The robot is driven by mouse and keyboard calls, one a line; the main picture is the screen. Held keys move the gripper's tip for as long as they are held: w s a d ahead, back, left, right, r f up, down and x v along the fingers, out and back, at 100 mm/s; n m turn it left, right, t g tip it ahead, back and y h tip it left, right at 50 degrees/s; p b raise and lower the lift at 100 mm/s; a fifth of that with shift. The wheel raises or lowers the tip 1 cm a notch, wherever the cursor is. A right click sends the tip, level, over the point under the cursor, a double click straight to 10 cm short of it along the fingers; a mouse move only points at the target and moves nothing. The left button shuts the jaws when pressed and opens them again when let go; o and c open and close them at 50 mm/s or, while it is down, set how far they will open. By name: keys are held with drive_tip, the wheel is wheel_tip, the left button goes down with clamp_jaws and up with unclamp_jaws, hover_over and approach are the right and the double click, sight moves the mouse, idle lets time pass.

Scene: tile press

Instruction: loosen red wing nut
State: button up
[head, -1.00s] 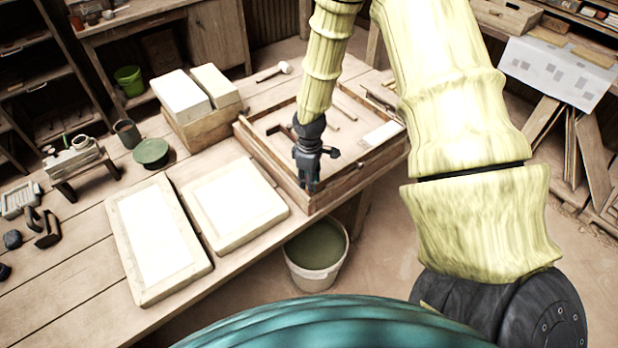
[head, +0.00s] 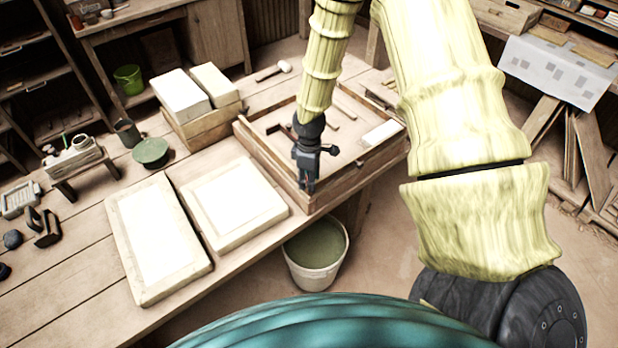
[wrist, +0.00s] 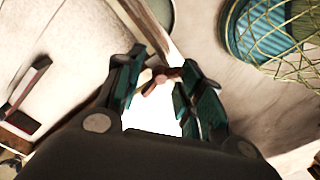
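The red wing nut (wrist: 158,79) shows in the wrist view as a small reddish-brown winged piece between my fingertips, by the wooden frame's edge. My gripper (wrist: 162,66) has its teal-padded fingers angled inward and looks shut on the nut, its wings spanning the gap; exact contact is hard to see. In the head view my gripper (head: 308,187) points down at the near corner of the wooden frame (head: 268,160), with only a speck of red visible at its tips. The rest of the nut is hidden there.
Two pale slabs (head: 160,240) lie left of the frame on the bench, with blocks (head: 200,92) stacked behind. A mallet (head: 273,71) lies beyond. A bucket (head: 315,255) stands on the floor just below the bench edge.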

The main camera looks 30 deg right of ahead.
wheel_tip(320, 180, up, 12)
idle(0.9)
idle(0.5)
drive_tip(key=s+a+f+m+b, duration=0.2)
drive_tip(key=s+a+f, duration=0.4)
drive_tip(key=f, duration=0.4)
drive_tip(key=s+a+f+m+y+b, duration=0.1)
drive_tip(key=s+a+f+m+b, duration=0.15)
drive_tip(key=s+f, duration=0.55)
drive_tip(key=s+a+f+m+b, duration=0.25)
drive_tip(key=s+a+f, duration=0.3)
drive_tip(key=f, duration=0.55)
drive_tip(key=s+f+m+h+b, duration=0.1)
drive_tip(key=s+f, duration=0.4)
drive_tip(key=s, duration=0.5)
drive_tip(key=shift+a+f+m+b, duration=0.25)
drive_tip(key=shift+f+m+b, duration=0.15)
drive_tip(key=shift+b, duration=0.25)
